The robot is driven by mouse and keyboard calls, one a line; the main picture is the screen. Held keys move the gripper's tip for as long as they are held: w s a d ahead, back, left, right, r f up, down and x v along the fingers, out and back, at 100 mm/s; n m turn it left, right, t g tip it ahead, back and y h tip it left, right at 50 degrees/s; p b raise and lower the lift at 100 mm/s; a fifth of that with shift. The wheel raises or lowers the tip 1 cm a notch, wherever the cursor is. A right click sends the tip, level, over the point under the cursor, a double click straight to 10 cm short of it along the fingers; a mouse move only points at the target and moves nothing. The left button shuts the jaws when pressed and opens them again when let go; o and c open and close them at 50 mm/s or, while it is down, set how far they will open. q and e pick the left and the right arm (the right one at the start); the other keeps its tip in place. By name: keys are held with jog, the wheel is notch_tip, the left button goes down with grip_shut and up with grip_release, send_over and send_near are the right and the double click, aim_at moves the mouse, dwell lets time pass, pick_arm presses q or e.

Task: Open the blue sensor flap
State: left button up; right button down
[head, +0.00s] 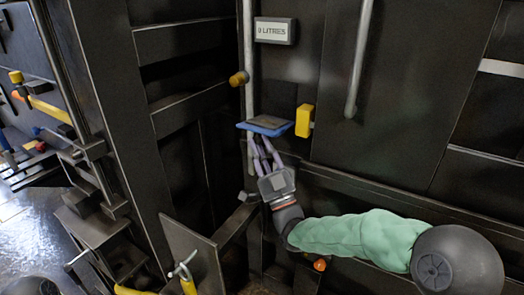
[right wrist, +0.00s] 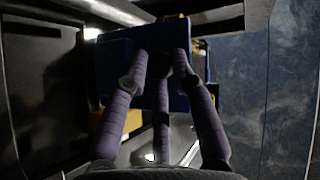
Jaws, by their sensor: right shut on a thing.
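The blue sensor flap (head: 265,127) sticks out nearly level from the dark machine wall, below the "0 LITRES" display. My right gripper (head: 264,148) reaches up to its underside and is shut on it. In the right wrist view the flap (right wrist: 113,72) shows as a dark blue plate. The purple fingers of my right gripper (right wrist: 162,68) lie against it, and they hide part of it. My left gripper does not show.
A yellow block (head: 305,120) is fixed just right of the flap. The display (head: 275,31) is above it. A vertical pipe (head: 249,75) with an orange-yellow knob (head: 239,78) runs just left of it. Dark framework stands at the left.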

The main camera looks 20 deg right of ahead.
jog(key=shift+a+r+m+h+p, duration=0.1)
jog(key=shift+r+m+h+p, duration=0.05)
jog(key=shift+r+m+h, duration=0.4)
jog(key=shift+r+m+h+p, duration=0.15)
jog(key=shift+r+m+h, duration=0.15)
jog(key=shift+m+h, duration=0.45)
jog(key=c, duration=1.3)
grip_release()
jog(key=shift+g, duration=0.3)
jog(key=v, duration=1.2)
jog(key=shift+f, duration=0.1)
